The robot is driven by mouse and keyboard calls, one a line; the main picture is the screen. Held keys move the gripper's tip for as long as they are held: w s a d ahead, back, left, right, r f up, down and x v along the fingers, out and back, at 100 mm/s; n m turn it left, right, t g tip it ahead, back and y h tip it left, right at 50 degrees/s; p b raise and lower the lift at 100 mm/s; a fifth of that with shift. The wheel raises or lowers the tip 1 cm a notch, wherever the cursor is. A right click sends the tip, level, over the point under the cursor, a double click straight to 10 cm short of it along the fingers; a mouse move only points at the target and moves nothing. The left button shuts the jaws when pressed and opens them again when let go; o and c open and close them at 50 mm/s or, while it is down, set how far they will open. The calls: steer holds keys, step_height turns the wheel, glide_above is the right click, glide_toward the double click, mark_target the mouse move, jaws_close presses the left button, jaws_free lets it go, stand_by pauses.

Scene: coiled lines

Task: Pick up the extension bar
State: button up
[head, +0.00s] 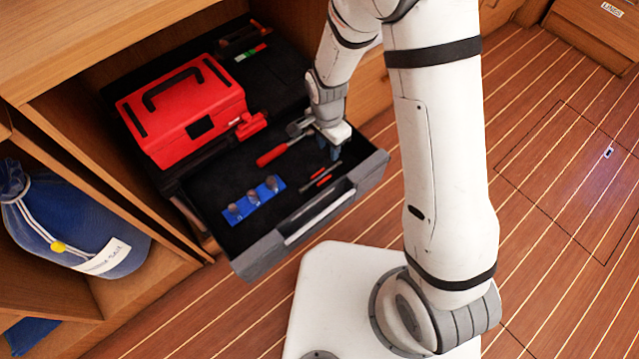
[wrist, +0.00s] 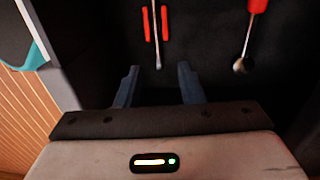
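The open drawer (head: 262,262) holds several tools on a black lining. A slim metal bar, which looks like the extension bar, lies between two short red strips; it shows in the wrist view (wrist: 157,45) and, small, in the head view (head: 308,188). My gripper (head: 334,152) is over the drawer's right part, pointing down. In the wrist view my gripper (wrist: 156,72) is open, with its two blue-grey fingers apart and nothing between them. The bar's near end lines up with the gap between the fingertips. I cannot tell the height between them.
A red-handled tool (head: 272,155) with a metal head lies left of my gripper. A blue rail with sockets (head: 253,198) is near the drawer front. A red toolbox (head: 183,108) stands behind. The drawer's walls surround the tools. A blue bag (head: 65,215) sits on the left shelf.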

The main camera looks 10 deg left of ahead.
mark_target(332, 168)
step_height(332, 168, down, 3)
steer(key=shift+f+b, duration=0.15)
steer(key=shift+b, duration=0.3)
steer(key=f+b, duration=0.1)
steer(key=f, duration=0.1)
steer(key=d+f+b, duration=0.1)
steer(key=f, duration=0.2)
steer(key=shift+b, duration=0.4)
jaws_close()
